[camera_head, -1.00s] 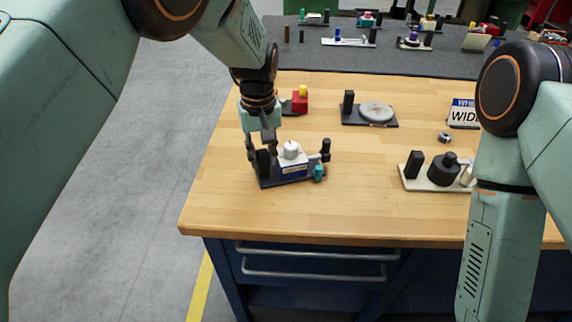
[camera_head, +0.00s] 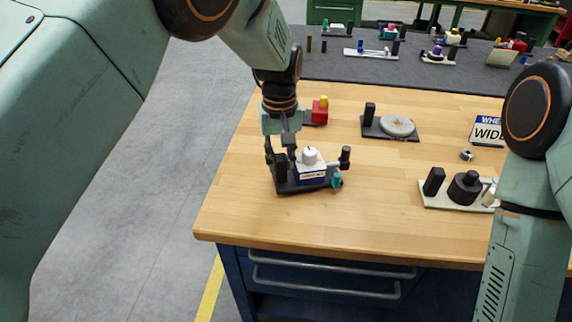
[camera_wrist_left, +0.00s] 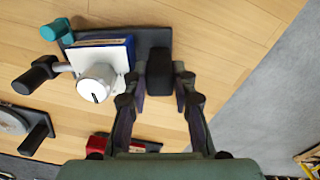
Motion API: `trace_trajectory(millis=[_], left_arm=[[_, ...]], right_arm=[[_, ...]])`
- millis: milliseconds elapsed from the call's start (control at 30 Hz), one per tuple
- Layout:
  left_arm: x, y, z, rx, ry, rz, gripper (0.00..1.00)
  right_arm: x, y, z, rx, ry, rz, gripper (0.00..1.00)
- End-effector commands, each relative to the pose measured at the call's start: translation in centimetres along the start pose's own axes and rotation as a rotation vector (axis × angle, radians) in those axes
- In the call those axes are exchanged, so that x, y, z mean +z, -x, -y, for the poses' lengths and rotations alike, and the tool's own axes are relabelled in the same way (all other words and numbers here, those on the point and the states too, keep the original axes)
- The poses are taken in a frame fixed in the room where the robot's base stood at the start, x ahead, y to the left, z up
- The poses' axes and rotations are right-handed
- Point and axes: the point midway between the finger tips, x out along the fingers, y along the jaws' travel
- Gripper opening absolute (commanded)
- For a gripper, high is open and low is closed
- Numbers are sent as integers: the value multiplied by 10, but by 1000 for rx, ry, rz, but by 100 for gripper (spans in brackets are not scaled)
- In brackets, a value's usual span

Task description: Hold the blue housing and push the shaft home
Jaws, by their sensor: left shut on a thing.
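The valve actuator has a blue-and-white housing (camera_head: 311,174) on a dark base plate (camera_head: 290,189). A white round cap (camera_head: 310,156) is on top of the housing. The shaft with its black knob (camera_head: 345,157) sticks out on the right side, and a grey length shows between knob and housing in the left wrist view (camera_wrist_left: 62,67). A teal part (camera_head: 337,180) is at the front right corner. My left gripper (camera_head: 280,158) points down and is shut on the upright black post (camera_wrist_left: 160,72) at the plate's left end, beside the housing. My right gripper is out of view.
A red block with a yellow top (camera_head: 319,112) is behind my left gripper. A plate with a grey disc (camera_head: 398,126), a small metal nut (camera_head: 467,155), a sign (camera_head: 487,131) and a light base with black parts (camera_head: 465,188) are to the right. The front table is clear.

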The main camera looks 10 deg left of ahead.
Motion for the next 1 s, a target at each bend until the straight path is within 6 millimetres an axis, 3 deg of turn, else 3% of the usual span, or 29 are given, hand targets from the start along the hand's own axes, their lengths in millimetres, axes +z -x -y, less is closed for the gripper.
trace_trajectory(millis=[200,467,567,800,1000], left_arm=[[-2,46,-1,3,0,-6,0],[-1,79,0,2,-1,-1,0],[0,68,0,0,0,2,0],[1,23,0,3,0,-2,0],[1,14,0,5,-1,-5,0]], right_arm=[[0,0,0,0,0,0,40],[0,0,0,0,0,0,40],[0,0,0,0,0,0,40],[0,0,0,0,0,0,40],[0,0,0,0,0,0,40]])
